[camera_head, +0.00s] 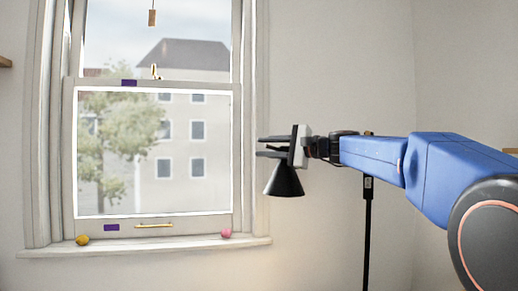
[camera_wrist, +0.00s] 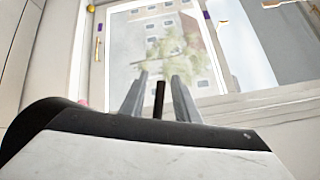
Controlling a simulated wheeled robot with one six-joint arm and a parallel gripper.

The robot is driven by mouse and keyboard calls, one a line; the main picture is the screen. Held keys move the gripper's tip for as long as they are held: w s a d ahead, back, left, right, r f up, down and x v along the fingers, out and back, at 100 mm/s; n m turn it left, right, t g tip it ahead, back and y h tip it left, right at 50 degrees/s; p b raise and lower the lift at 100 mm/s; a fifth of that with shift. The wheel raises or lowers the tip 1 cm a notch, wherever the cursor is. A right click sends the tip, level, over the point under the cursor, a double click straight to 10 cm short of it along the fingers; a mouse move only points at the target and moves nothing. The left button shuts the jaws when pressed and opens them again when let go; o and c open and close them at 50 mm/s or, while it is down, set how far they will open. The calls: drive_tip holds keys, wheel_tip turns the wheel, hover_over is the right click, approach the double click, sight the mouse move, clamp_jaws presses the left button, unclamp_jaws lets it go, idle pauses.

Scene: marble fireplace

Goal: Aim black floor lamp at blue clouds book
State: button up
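The black floor lamp shows in the head view as a black cone shade (camera_head: 284,182), opening downward, and a thin upright black pole (camera_head: 367,235) to its right. My blue arm hides whatever joins them. My gripper (camera_head: 260,147) points left at the height of the shade's top, its two fingers apart. In the wrist view the fingers (camera_wrist: 158,90) also stand apart, with a dark rod (camera_wrist: 159,101) between them and gaps on both sides. The rod looks like part of the lamp; I cannot tell whether it touches a finger. I see no blue clouds book in either view.
A white sash window (camera_head: 155,150) fills the left. A yellow ball-like thing (camera_head: 82,240) and a pink one (camera_head: 226,233) sit on its sill (camera_head: 150,246). A small brown piece (camera_head: 152,18) hangs above. The wall behind the pole is bare.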

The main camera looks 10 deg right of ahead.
drive_tip(key=shift+x, duration=1.3)
clamp_jaws()
drive_tip(key=shift+r, duration=0.1)
drive_tip(key=shift+d+r+m+t+y, duration=0.25)
drive_tip(key=shift+r+m+t, duration=0.35)
drive_tip(key=shift+m, duration=0.25)
drive_tip(key=shift+d+r+m+t+y, duration=0.25)
drive_tip(key=shift+r+m+t, duration=0.25)
drive_tip(key=shift+m, duration=0.4)
drive_tip(key=shift+d+r+m+t+y, duration=0.2)
drive_tip(key=shift+d+r+m+t, duration=0.1)
drive_tip(key=shift+r+m+t, duration=0.45)
drive_tip(key=shift+f+g, duration=0.1)
drive_tip(key=shift+g, duration=0.15)
